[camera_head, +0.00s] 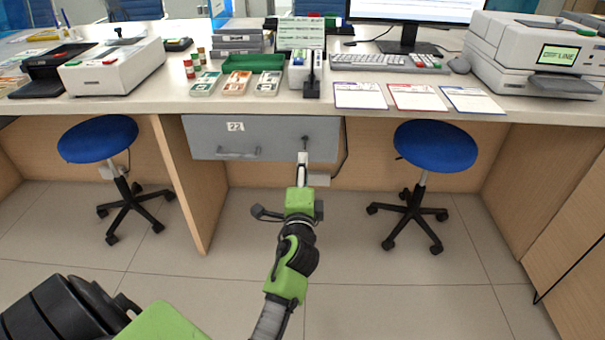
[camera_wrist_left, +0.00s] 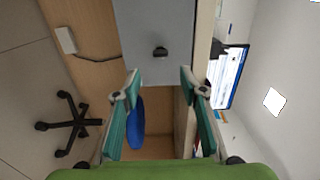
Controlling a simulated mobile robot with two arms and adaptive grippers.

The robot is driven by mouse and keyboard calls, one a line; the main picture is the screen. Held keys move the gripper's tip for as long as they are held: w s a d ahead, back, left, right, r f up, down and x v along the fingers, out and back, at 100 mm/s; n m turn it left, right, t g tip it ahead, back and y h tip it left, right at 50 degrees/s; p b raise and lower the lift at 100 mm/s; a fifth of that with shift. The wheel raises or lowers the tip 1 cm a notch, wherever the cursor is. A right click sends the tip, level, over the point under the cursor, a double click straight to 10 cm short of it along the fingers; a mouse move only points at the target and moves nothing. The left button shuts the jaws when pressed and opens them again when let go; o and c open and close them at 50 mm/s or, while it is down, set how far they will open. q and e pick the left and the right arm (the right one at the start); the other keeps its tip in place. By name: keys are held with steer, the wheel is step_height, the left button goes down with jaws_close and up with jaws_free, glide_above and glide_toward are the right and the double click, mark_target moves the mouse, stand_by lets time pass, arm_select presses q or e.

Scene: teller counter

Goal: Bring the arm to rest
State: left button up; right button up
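My left arm, green and black, reaches up the middle of the head view. Its gripper (camera_head: 303,163) is in front of the right part of a grey drawer front (camera_head: 262,138) under the counter. In the left wrist view, which is turned sideways, the two teal fingers of my left gripper (camera_wrist_left: 160,82) are spread with nothing between them. The drawer front (camera_wrist_left: 155,20) lies beyond them, with a small dark knob or lock (camera_wrist_left: 160,52). Contact between fingers and drawer cannot be made out. My right gripper is not in view.
The counter (camera_head: 150,106) above carries office machines, a green tray (camera_head: 252,63), a keyboard (camera_head: 385,62) and papers. A blue stool stands on the left (camera_head: 97,138) and another on the right (camera_head: 435,146). A wooden panel (camera_head: 182,185) borders the knee space. The floor in front is clear.

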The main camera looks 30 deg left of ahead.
arm_select(q)
steer(key=shift+s+d, duration=0.25)
steer(key=shift+s, duration=0.2)
